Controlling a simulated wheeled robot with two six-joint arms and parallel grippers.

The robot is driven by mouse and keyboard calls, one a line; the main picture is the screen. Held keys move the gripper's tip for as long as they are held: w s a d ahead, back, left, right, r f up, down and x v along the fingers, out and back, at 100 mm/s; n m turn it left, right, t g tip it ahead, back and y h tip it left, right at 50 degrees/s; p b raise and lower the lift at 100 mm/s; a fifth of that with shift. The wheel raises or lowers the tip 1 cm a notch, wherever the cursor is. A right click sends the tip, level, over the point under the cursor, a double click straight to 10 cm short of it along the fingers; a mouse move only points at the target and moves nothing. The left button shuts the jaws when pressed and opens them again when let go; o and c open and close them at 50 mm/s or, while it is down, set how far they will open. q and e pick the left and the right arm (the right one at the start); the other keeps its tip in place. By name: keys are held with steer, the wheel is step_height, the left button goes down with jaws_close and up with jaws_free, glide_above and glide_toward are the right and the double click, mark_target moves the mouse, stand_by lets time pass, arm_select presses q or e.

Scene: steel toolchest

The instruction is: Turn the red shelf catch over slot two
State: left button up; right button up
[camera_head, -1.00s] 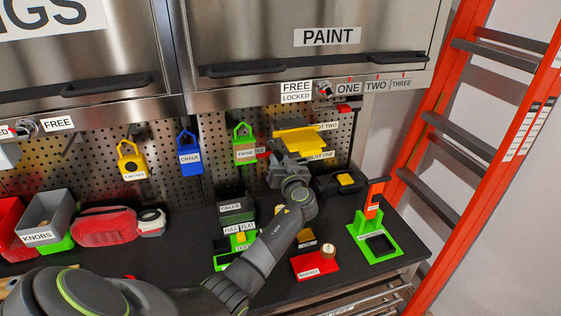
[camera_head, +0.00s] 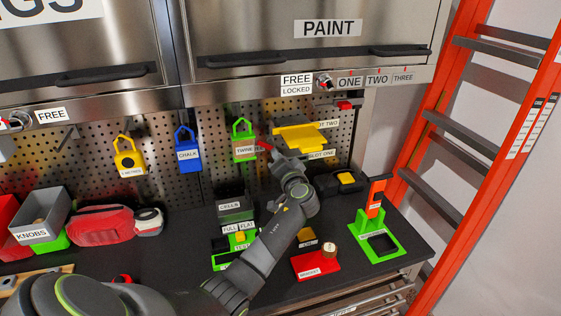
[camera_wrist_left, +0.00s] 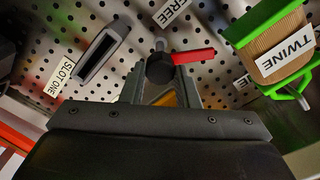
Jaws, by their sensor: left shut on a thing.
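A red catch arm on a black hub (camera_wrist_left: 160,68) shows between my left fingertips in the left wrist view, with its red arm (camera_wrist_left: 193,56) pointing right. In the head view this red arm (camera_head: 264,145) shows just left of the yellow shelf (camera_head: 300,135). My left gripper (camera_head: 274,155) is shut on the hub; its fingers hide part of it. A second small red part (camera_head: 345,105) sits above the slot two label (camera_head: 327,124), apart from my gripper. The slot one label (camera_head: 322,155) is lower, right of my gripper. My right gripper is not in view.
The green twine holder (camera_head: 243,145) hangs close left of my gripper. A grey slotted bracket (camera_wrist_left: 103,52) shows beside the slot one label in the wrist view. The counter below holds a green stand (camera_head: 380,240), a red tray (camera_head: 315,265) and a black case (camera_head: 340,183).

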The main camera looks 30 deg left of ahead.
arm_select(q)
steer(key=m+p, duration=0.2)
steer(key=m, duration=0.9)
stand_by(0.5)
steer(key=o, duration=1)
steer(key=shift+w, duration=0.1)
steer(key=shift+f, duration=0.1)
